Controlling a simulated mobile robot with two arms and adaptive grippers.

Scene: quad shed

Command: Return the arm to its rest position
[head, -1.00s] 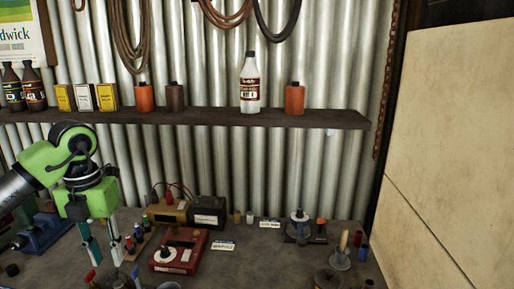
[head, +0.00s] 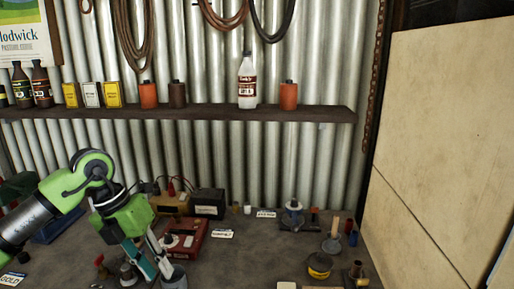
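My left arm comes in from the left, and its green gripper (head: 159,273) hangs over the left part of the workbench (head: 235,262). Its two teal and grey fingers point down and to the right, with a gap between them. I see nothing held in the gap. The fingertips are close to a grey cup (head: 176,279) at the front of the bench; I cannot tell whether they touch it. The red box with a white dial (head: 190,244) is just behind and right of the fingers, partly hidden by them. My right gripper is not in view.
A shelf (head: 200,112) with bottles and tins runs along the corrugated wall. A black box (head: 208,203) stands at the bench's back. A yellow-topped tin (head: 319,267) and small tools crowd the right. A pale panel (head: 450,140) bounds the right side. Mid-front bench is fairly clear.

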